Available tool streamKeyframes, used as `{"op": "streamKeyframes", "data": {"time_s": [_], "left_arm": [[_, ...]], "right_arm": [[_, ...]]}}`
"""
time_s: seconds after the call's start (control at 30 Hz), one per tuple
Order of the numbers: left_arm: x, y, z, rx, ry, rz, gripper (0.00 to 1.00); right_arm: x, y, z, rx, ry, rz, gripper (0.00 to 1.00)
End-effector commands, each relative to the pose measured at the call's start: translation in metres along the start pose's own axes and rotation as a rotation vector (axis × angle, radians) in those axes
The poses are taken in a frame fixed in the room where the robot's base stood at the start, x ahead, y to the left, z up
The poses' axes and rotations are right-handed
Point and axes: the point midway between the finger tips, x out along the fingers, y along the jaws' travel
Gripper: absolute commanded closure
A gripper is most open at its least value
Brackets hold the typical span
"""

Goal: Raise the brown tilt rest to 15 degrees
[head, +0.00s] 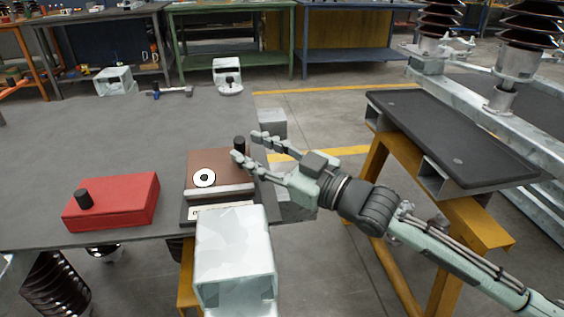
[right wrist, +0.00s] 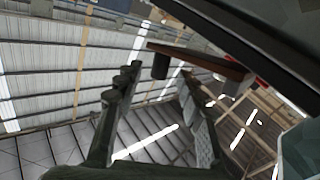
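The brown tilt rest (head: 221,163) is at the right edge of the grey table, with a white disc with a dark centre (head: 204,178) on it and a pale strip along its front. A dark base with a partly hidden pale label lies below. Its exact angle cannot be read. A black knob (head: 240,143) stands at its far right corner. My right gripper (head: 248,147) reaches in from the right, fingers spread around or beside the knob. In the right wrist view the fingers are apart, and the black knob (right wrist: 161,66) and brown plate (right wrist: 205,63) show beyond them. My left gripper is out of view.
A red block (head: 120,205) with a black knob lies left on the grey table (head: 90,150). A pale metal beam (head: 235,250) stands in front of the tilt rest. A dark panel (head: 450,135) on yellow trestles is to the right. The table's middle is clear.

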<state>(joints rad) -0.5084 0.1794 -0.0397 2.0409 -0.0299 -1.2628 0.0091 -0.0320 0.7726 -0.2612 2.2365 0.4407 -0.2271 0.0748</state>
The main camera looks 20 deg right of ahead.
Motion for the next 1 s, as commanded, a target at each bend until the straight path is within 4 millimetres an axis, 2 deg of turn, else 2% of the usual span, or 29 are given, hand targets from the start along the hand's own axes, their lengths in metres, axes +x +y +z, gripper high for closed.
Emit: {"op": "streamKeyframes", "data": {"time_s": [0.03, 0.2, 0.4, 0.63, 0.97, 1.0], "left_arm": [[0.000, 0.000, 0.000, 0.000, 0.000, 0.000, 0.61], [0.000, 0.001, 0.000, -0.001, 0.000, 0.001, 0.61], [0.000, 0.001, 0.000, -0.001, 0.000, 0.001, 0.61], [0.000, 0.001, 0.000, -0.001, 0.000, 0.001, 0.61], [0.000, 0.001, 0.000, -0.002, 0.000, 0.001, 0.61], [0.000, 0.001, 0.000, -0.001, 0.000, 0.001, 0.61]], "right_arm": [[-0.011, -0.001, 0.002, -0.001, -0.007, -0.002, 0.61], [-0.043, -0.002, 0.002, 0.000, -0.007, -0.004, 0.61], [-0.070, -0.001, 0.002, 0.000, -0.005, -0.002, 0.61], [-0.084, -0.001, 0.000, 0.000, -0.001, -0.001, 0.61], [-0.085, 0.000, 0.000, -0.001, 0.001, -0.001, 0.61], [-0.085, 0.000, -0.001, -0.002, 0.001, -0.001, 0.66]]}}
